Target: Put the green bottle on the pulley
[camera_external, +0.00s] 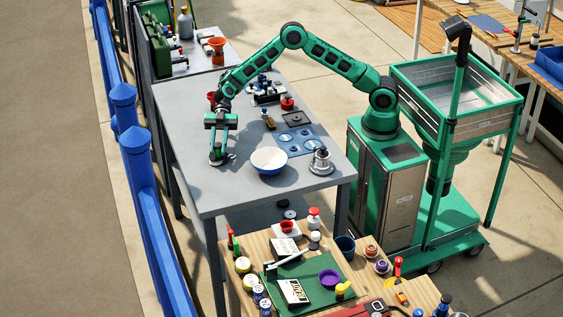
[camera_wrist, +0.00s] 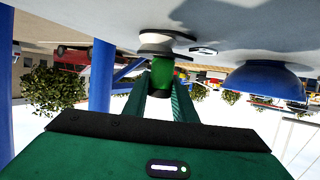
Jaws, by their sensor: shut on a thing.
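The green bottle (camera_wrist: 162,72) is between my gripper's two green fingers (camera_wrist: 165,100) in the wrist view, which shows the scene upside down. My gripper (camera_external: 217,157) is shut on it, low over the grey table's left part in the external view. A grey, spool-like thing with wide round flanges (camera_wrist: 166,34), probably the pulley, is at the bottle's far end. The bottle's end overlaps a flange in the picture; I cannot tell whether they touch. In the external view my gripper mostly hides both.
A blue-and-white bowl (camera_external: 269,161) stands right of my gripper, also in the wrist view (camera_wrist: 265,82). A silver flanged part (camera_external: 321,161) and a blue plate (camera_external: 295,140) lie further right. The grey table (camera_external: 215,193) is clear in front. A blue railing (camera_external: 140,170) runs along the left.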

